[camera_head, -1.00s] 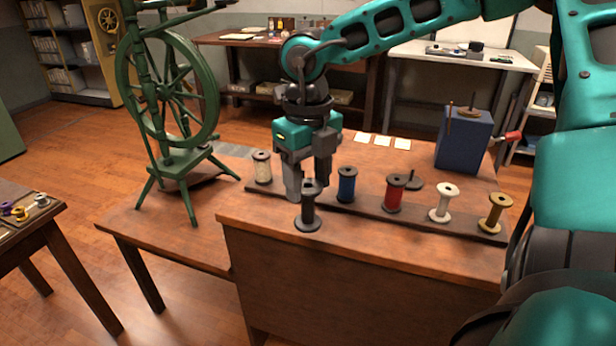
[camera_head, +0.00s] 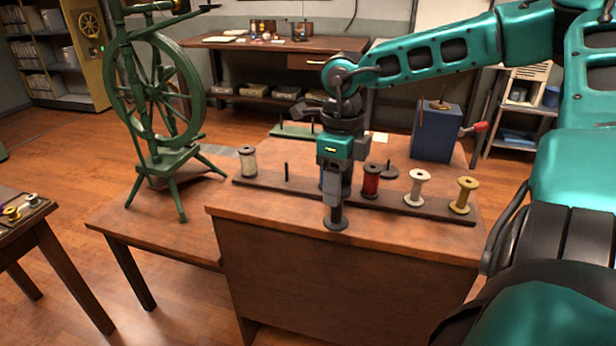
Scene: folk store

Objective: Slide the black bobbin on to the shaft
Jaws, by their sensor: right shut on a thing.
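The black bobbin (camera_head: 336,223) is upright at the front of the table; only its lower part and base flange show. My right gripper (camera_head: 333,200) points down and is shut on its upper part. I cannot tell whether its base touches the tabletop. Behind, a bare upright black peg (camera_head: 287,172) stands on the long dark rack (camera_head: 265,182), left of the gripper. I cannot tell which upright is the shaft. My left gripper is out of view.
The rack holds cream (camera_head: 248,162), red (camera_head: 371,181), white (camera_head: 416,186) and yellow (camera_head: 464,194) bobbins. A blue one is mostly hidden behind my gripper. A green board (camera_head: 292,131) with pegs lies behind. A green spinning wheel (camera_head: 165,95) stands left.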

